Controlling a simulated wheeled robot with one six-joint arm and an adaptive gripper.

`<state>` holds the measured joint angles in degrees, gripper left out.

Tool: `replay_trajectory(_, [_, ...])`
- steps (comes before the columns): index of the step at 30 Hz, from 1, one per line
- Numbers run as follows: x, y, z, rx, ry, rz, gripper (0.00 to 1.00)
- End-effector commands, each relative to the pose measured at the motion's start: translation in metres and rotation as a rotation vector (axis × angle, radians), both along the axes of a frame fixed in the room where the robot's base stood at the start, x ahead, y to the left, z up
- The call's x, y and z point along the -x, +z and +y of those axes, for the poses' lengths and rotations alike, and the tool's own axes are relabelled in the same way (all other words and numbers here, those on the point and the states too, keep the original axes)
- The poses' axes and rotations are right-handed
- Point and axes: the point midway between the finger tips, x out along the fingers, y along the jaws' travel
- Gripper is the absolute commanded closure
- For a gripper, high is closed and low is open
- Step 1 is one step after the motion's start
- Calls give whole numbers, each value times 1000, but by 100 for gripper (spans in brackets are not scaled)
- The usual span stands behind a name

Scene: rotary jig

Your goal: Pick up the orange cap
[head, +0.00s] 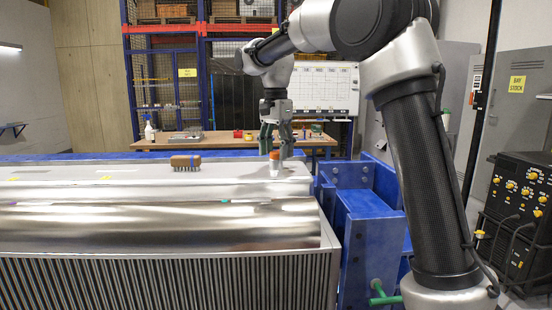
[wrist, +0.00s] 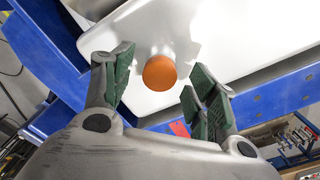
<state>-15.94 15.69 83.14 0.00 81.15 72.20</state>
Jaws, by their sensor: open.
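The orange cap (head: 274,155) sits on top of a small white bottle (head: 274,168), which stands upright on the grey top surface of the jig (head: 130,174). The cap also shows from above as an orange disc in the wrist view (wrist: 160,73). My gripper (head: 275,148) points down at the bottle in the head view. In the wrist view my gripper (wrist: 158,93) is open, with a green-padded finger on each side and the cap between and slightly beyond the tips. No contact between the pads and the cap shows.
A brush with a wooden back (head: 186,162) lies on the jig to the left. A blue frame (head: 355,215) stands right of the bottle. A workbench (head: 215,141) with several items stands behind. The jig surface between brush and bottle is clear.

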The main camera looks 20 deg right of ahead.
Motion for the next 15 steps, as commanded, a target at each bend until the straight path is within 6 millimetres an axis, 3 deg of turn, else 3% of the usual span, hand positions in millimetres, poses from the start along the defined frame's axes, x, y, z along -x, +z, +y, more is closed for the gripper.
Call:
replay_trajectory(2, [0,0,0,0,0,0,42])
replay_trajectory(9, [0,0,0,0,0,0,80])
replay_trajectory(15, [0,0,0,0,0,0,80])
